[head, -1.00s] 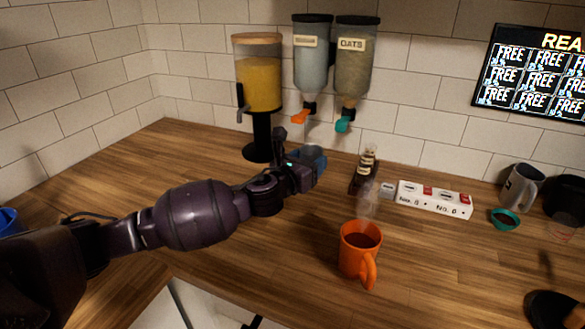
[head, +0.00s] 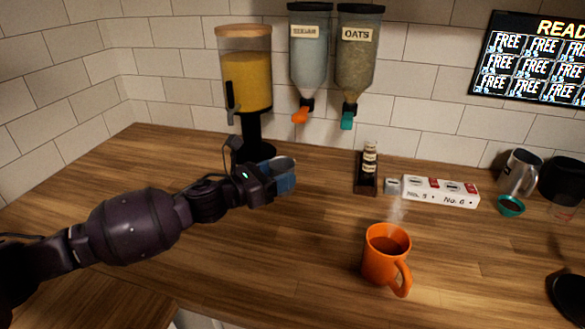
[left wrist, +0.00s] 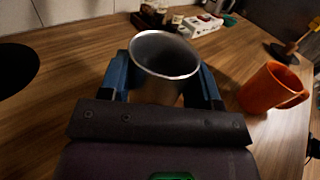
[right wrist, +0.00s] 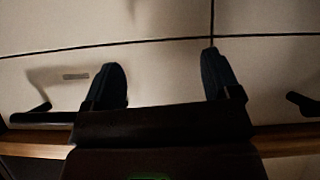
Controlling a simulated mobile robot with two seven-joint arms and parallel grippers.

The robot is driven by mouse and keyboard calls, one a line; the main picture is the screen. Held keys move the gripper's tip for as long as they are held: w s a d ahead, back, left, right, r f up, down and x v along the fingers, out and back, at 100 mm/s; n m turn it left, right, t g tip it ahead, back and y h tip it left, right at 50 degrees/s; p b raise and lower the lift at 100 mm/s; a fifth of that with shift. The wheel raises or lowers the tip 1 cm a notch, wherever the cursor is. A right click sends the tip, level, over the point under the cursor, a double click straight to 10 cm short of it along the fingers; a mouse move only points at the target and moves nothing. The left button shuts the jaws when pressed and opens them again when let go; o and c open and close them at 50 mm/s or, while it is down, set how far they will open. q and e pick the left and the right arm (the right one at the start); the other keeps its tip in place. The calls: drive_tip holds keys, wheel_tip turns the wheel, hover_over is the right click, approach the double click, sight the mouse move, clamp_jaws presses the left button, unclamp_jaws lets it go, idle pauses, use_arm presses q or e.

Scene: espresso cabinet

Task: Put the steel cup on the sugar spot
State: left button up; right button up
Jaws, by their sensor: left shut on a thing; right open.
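The steel cup (left wrist: 165,58) is held upright between the blue fingers of my left gripper (left wrist: 163,78), seen from above in the left wrist view. It looks empty, though its bottom is dark. In the head view the cup (head: 286,164) shows partly behind the fingers of the left gripper (head: 274,178), in front of the juice dispenser's base. I cannot tell how far it is above the counter. No marked sugar spot can be made out. My right gripper (right wrist: 163,70) is open and empty, facing pale cabinet fronts with dark handles.
The juice dispenser (head: 246,80) and two wall dispensers, one with an unclear label (head: 311,50), one oats (head: 358,55), stand behind. A steaming orange mug (head: 385,255) is right of the cup. A bottle rack (head: 367,172) and white numbered block (head: 440,191) stand farther back. The middle counter is clear.

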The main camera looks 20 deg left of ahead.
use_arm(q)
drive_tip(key=shift+s+d+r+g+h, duration=0.1)
drive_tip(key=shift+s+d+g+h, duration=0.1)
drive_tip(key=shift+d+g+h, duration=0.15)
drive_tip(key=shift+w+d+m, duration=0.15)
drive_tip(key=shift+d+m, duration=0.05)
drive_tip(key=shift+m, duration=0.1)
drive_tip(key=w+b, duration=0.1)
drive_tip(key=w, duration=0.5)
drive_tip(key=w+f+b, duration=0.1)
drive_tip(key=w, duration=0.5)
drive_tip(key=w+f+b, duration=0.1)
drive_tip(key=w+b, duration=0.1)
drive_tip(key=w, duration=0.5)
drive_tip(key=shift+f, duration=0.15)
wheel_tip(320, 180, down, 4)
drive_tip(key=shift+r+b, duration=0.1)
drive_tip(key=shift+b, duration=0.2)
drive_tip(key=shift+w+f, duration=0.2)
drive_tip(key=shift+f, duration=0.3)
drive_tip(key=shift+r, duration=0.1)
use_arm(e)
drive_tip(key=shift+g, duration=0.3)
wheel_tip(320, 180, down, 4)
